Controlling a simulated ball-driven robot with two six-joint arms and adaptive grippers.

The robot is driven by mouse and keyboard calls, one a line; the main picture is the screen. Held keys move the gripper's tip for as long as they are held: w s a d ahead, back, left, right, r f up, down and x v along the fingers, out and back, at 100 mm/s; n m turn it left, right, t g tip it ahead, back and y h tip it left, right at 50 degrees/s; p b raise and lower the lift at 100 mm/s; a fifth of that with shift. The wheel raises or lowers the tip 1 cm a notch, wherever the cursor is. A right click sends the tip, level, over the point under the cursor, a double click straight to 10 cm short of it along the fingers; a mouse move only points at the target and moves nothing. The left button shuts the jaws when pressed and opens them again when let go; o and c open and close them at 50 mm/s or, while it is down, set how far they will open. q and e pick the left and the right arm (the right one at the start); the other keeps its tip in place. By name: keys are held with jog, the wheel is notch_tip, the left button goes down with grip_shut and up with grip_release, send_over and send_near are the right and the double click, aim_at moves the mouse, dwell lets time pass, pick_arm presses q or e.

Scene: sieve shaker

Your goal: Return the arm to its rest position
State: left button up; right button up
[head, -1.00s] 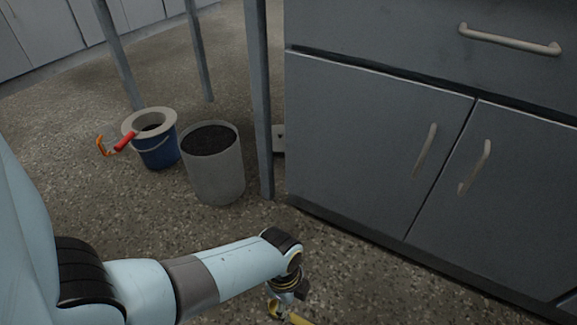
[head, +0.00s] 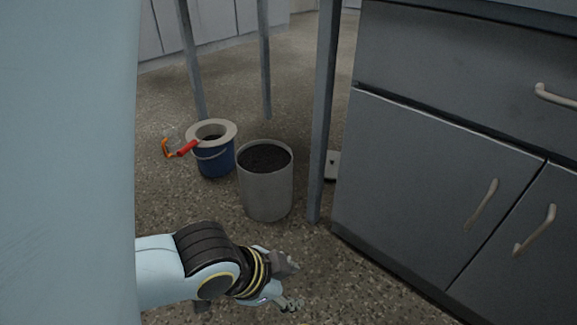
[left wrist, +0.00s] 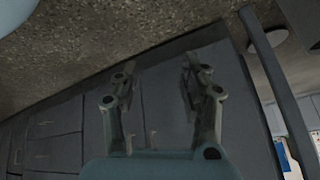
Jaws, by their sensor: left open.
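My left arm comes in from the left in the head view, low over the speckled floor. My left gripper (head: 292,283) is at the lower middle, in front of the grey bin and left of the cabinet. In the left wrist view the left gripper (left wrist: 158,75) shows its two fingers spread apart, with nothing between them. Grey cabinet fronts lie behind the fingers there. My right gripper is not in view.
A grey bin (head: 267,190) with a dark inside stands on the floor. Beside it is a blue bucket (head: 214,162) with a pale rim and a red-handled tool (head: 187,148) at its edge. A table leg (head: 323,120) and a grey cabinet (head: 420,170) stand to the right.

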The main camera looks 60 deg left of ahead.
pick_arm(q)
notch_tip(320, 180, up, 7)
jog(key=n+t, duration=0.1)
jog(key=n, duration=0.1)
jog(key=shift+s+n, duration=0.25)
jog(key=shift+n, duration=0.05)
